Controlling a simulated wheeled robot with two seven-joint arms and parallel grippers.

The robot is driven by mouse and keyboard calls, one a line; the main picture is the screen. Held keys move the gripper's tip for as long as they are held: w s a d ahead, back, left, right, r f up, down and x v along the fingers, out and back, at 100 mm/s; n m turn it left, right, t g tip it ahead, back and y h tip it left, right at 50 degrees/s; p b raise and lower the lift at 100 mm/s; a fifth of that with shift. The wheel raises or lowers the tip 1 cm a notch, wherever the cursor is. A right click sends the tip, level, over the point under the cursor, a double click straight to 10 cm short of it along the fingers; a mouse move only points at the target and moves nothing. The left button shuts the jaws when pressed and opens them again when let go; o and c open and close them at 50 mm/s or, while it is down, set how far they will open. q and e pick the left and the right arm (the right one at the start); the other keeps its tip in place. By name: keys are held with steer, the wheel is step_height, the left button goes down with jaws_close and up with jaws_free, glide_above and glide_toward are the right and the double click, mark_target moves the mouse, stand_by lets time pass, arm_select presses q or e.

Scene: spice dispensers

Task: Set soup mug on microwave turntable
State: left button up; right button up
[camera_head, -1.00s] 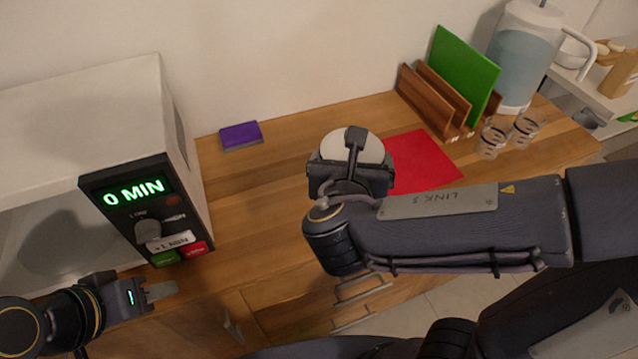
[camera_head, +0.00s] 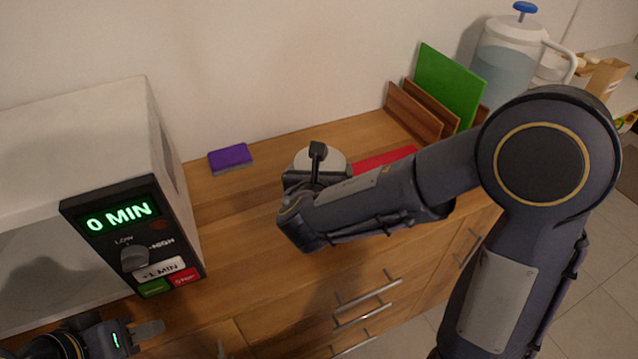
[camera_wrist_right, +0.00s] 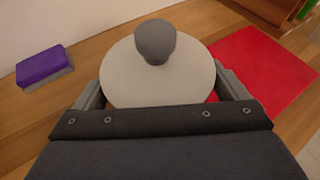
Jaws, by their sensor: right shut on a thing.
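The soup mug (camera_wrist_right: 157,82) shows as a round cream top with a dark grey knob. In the right wrist view, the fingers of my right gripper (camera_wrist_right: 160,92) are shut on it from both sides. In the head view only the mug's pale top (camera_head: 322,158) shows behind my right gripper; its lower part is hidden, and I cannot tell whether it touches the counter. The white microwave (camera_head: 105,130) stands at the left. Its turntable is not in view. My left gripper (camera_head: 150,330) is low in front of the microwave; its jaw gap is unclear.
A red mat (camera_head: 385,160) lies beside the mug. A purple sponge (camera_head: 230,157) lies between mug and microwave, near the wall. A wooden rack (camera_head: 415,112) with a green board (camera_head: 450,85) and a pitcher (camera_head: 505,60) stand at the back right. Counter between microwave and mug is mostly clear.

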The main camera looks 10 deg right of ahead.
steer(key=f, duration=0.1)
steer(key=w+f, duration=0.1)
steer(key=f, duration=0.1)
steer(key=shift+w+f+b, duration=0.1)
steer(key=shift+f+b, duration=0.2)
steer(key=shift+b, duration=0.1)
steer(key=shift+f, duration=0.3)
steer(key=shift+f, duration=0.1)
steer(key=shift+f, duration=0.1)
steer(key=o, duration=1.2)
steer(key=shift+c, duration=0.2)
